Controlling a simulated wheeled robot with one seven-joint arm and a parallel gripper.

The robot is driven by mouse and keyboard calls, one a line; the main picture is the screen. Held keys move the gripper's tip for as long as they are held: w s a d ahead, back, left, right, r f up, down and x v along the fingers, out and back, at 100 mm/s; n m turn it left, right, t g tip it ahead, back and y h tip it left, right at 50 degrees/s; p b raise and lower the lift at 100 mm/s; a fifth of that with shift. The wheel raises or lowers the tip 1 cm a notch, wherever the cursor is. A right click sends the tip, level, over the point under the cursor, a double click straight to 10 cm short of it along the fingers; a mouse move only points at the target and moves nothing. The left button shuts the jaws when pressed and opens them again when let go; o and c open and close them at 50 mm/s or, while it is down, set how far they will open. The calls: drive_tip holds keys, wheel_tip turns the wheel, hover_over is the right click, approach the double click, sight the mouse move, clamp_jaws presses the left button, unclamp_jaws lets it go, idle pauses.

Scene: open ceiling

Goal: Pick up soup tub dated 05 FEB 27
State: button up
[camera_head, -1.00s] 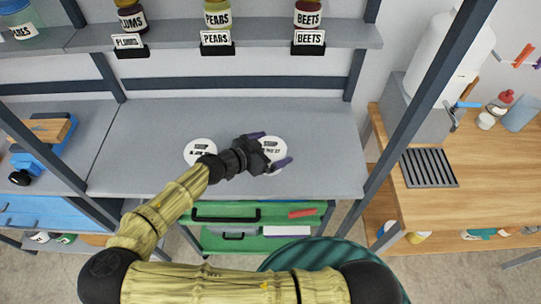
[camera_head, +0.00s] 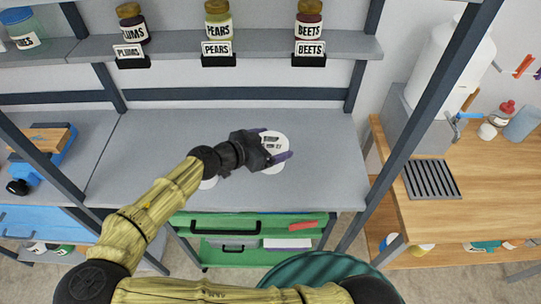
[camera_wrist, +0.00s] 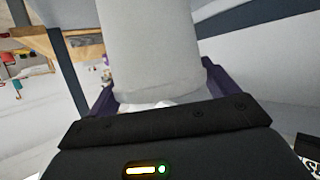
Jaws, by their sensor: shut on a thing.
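My gripper (camera_head: 272,145) is shut on a white soup tub (camera_head: 275,139), its purple fingers on either side. The tub's round white lid carries dark print, too small to read as a date in the head view. It appears raised above the grey bench. In the wrist view the tub's pale body (camera_wrist: 150,50) fills the space between the fingers, with no label visible. A second white tub (camera_head: 208,184) is on the bench to the left, almost wholly hidden behind my arm.
The grey bench (camera_head: 325,180) is mostly clear. A shelf (camera_head: 260,45) above it holds jars labelled plums, pears and beets. A dark upright post (camera_head: 420,125) stands at the right, before a wooden counter (camera_head: 485,180). A green drawer cart (camera_head: 250,225) stands below.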

wheel_tip(320, 180, up, 3)
drive_tip(key=shift+r, duration=0.15)
